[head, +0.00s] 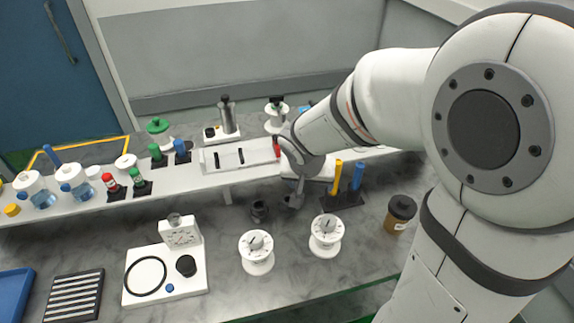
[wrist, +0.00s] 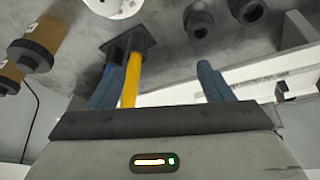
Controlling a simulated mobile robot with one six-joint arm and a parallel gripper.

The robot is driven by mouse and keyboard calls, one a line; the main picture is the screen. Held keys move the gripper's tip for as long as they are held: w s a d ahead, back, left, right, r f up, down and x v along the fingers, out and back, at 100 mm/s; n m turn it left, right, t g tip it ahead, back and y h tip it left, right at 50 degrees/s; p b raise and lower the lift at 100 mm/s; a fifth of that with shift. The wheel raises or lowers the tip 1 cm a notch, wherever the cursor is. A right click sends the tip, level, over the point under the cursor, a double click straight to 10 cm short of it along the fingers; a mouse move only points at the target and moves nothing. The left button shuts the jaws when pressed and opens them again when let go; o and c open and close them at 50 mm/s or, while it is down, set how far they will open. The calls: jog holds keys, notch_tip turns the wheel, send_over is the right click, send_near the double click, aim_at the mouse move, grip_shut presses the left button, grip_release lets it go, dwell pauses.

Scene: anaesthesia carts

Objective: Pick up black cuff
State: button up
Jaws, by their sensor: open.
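Two short black hollow cylinders stand on the grey counter, and I cannot tell for certain which is the black cuff. One (head: 259,211) stands clear in the head view. The other (head: 291,201) is just to its right, partly covered by my gripper (head: 300,186). The wrist view shows both at the top, one near the middle (wrist: 196,24) and one farther right (wrist: 247,10). My gripper (wrist: 158,85) is open and empty, its two blue fingers apart. The cylinders are beyond the fingertips, and I see no contact.
A yellow post (head: 336,177) and a blue post (head: 357,177) rise from a black base close right of my gripper. A brown jar (head: 399,214) is to the right. A raised white shelf (head: 213,181) runs behind.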

jog(key=b, duration=0.1)
send_over(286, 196)
jog(key=s, duration=0.3)
jog(key=shift+y, duration=0.3)
notch_tip(286, 196, down, 8)
jog(key=shift+s+a+r, duration=0.1)
jog(key=shift+s, duration=0.05)
jog(key=x, duration=0.2)
jog(key=shift+f, duration=0.25)
jog(key=x, duration=0.5)
jog(key=shift+w+b, duration=0.35)
jog(key=shift+w, duration=0.1)
jog(key=shift+c, duration=0.4)
jog(key=c, duration=1)
jog(key=shift+r, duration=0.1)
